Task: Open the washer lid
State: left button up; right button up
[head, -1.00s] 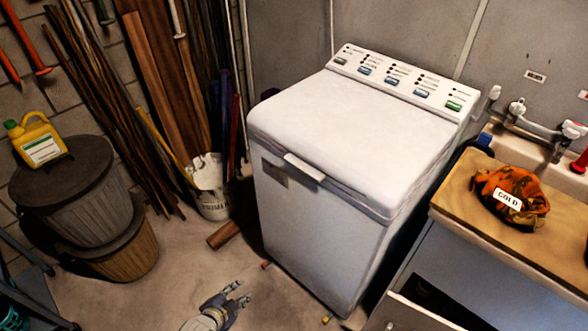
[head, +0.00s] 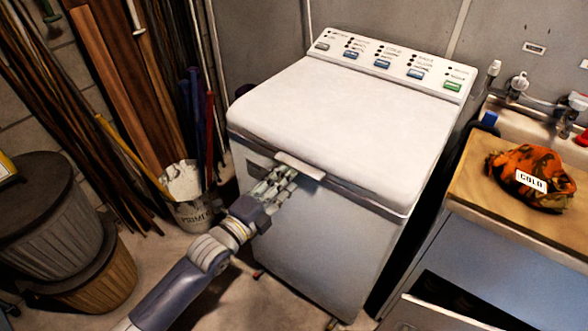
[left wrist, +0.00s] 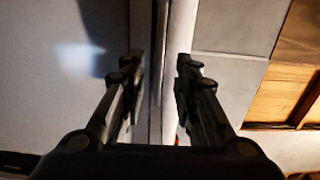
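The white top-loading washer (head: 320,240) stands in the middle of the head view. Its lid (head: 330,120) is down, closed. A pale handle (head: 301,164) sticks out from the lid's front edge. My left gripper (head: 282,178) is right at the front of the washer, just below the handle. In the left wrist view its two fingers (left wrist: 158,75) are apart, with a pale upright strip, likely the handle or lid edge, showing between and beyond them. I cannot tell whether they touch it. My right gripper is not in view.
A wooden counter (head: 466,194) with an orange patterned cloth (head: 530,176) stands to the right of the washer. A white bucket (head: 188,205), leaning boards and a lidded grey bin (head: 40,225) stand to the left. A strip of floor is clear in front.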

pick_arm(q)
jog(key=x, duration=0.5)
jog(key=shift+f, duration=0.1)
grip_shut()
